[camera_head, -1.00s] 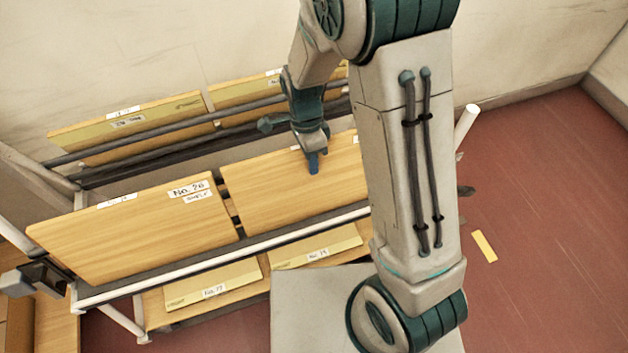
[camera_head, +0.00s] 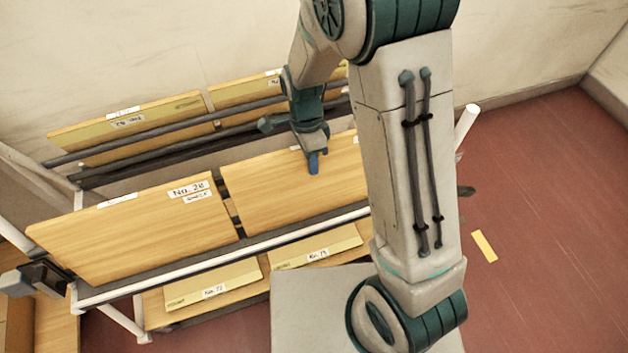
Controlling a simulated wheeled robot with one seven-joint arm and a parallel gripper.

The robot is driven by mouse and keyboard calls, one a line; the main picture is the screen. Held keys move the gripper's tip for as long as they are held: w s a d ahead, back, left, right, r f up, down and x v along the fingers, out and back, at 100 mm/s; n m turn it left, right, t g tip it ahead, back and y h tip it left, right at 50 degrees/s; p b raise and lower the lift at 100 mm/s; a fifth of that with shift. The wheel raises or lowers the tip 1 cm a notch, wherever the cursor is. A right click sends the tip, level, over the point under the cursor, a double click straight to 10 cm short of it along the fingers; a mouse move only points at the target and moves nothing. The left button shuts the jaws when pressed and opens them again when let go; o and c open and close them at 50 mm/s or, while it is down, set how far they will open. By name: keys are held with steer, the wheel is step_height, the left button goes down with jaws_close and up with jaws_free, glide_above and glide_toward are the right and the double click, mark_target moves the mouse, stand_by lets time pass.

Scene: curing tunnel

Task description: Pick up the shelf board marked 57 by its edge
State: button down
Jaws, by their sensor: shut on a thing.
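A wooden board (camera_head: 275,195) leans in the upper front row of the rack, right of the board labelled No. 20 (camera_head: 130,240). My gripper (camera_head: 313,160) points down at this right board's top edge. One blue finger shows in front of the board's face; the other is hidden behind it. The gripper is shut on that top edge. A white label shows partly beside the finger, but its number cannot be read. My arm hides the right end of the board. No number 57 can be read on any board.
More boards stand in the back row (camera_head: 140,125) behind dark rails. Lower boards (camera_head: 315,250) with labels lie below the front white rail (camera_head: 200,262). A white post (camera_head: 467,125) rises at the rack's right end. The red floor (camera_head: 540,200) at right is clear except for a yellow strip (camera_head: 484,246).

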steer(key=shift+w+r, duration=0.1)
steer(key=shift+r, duration=0.05)
steer(key=s+p+v, duration=0.1)
steer(key=v, duration=0.7)
steer(key=s+d+r+p+v, duration=0.1)
steer(key=s+v, duration=0.1)
steer(key=v, duration=0.7)
steer(key=shift+s, duration=0.35)
